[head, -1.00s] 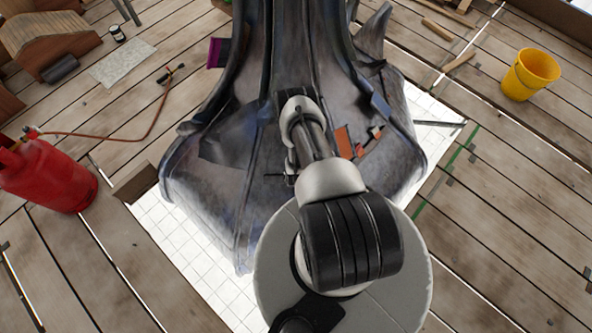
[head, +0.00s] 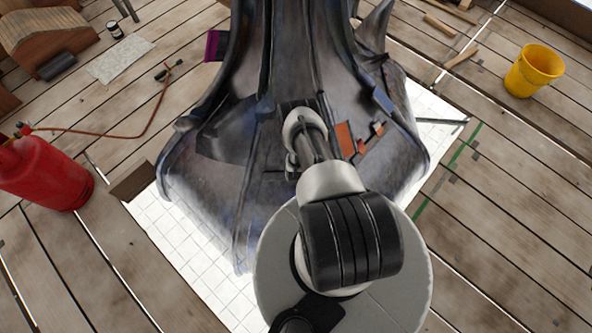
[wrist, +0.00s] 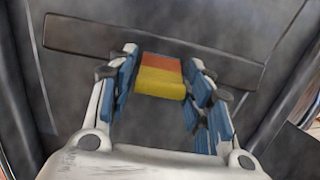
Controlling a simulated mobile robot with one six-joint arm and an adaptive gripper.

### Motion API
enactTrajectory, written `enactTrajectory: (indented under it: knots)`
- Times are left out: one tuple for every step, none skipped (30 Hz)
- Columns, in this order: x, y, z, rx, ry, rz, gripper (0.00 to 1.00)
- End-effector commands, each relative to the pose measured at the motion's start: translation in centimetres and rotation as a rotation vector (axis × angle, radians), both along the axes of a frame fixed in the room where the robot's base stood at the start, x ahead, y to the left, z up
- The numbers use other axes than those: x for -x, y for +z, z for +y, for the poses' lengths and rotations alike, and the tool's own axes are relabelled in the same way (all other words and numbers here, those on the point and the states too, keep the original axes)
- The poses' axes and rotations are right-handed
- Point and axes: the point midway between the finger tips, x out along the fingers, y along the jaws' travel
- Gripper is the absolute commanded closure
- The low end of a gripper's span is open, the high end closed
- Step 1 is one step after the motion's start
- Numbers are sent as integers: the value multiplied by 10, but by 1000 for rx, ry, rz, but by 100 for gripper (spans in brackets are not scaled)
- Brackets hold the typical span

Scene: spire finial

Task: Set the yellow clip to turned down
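The yellow clip (wrist: 160,88) shows in the wrist view as a small block, with a yellow lower part and an orange band along its upper edge. My gripper (wrist: 163,66) is open, with one blue-padded finger to the left of the clip and one to the right. The left finger is very close to the clip; I cannot tell if it touches. A gap shows on the right. In the head view my arm hides the gripper and the clip.
The dark spire (head: 300,60) stands on a white tiled sheet (head: 190,250). An orange patch (head: 345,138), a blue tab (head: 383,101) and a purple tab (head: 213,46) are on it. A red gas cylinder (head: 45,172) is left; a yellow bucket (head: 533,72) is right.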

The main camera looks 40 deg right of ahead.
Motion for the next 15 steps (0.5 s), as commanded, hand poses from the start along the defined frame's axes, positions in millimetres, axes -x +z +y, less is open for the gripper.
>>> enactTrajectory:
  knots:
    - [0, 0, 0, 0, 0, 0, 60]
    - [0, 0, 0, 0, 0, 0, 62]
    - [0, 0, 0, 0, 0, 0, 64]
    - [0, 0, 0, 0, 0, 0, 66]
    - [0, 0, 0, 0, 0, 0, 68]
    - [0, 0, 0, 0, 0, 0, 71]
    - [0, 0, 0, 0, 0, 0, 73]
    - [0, 0, 0, 0, 0, 0, 75]
    - [0, 0, 0, 0, 0, 0, 78]
    - [0, 0, 0, 0, 0, 0, 80]
    - [0, 0, 0, 0, 0, 0, 82]
    - [0, 0, 0, 0, 0, 0, 84]
    - [0, 0, 0, 0, 0, 0, 86]
    - [0, 0, 0, 0, 0, 0, 87]
    - [0, 0, 0, -1, 0, 1, 87]
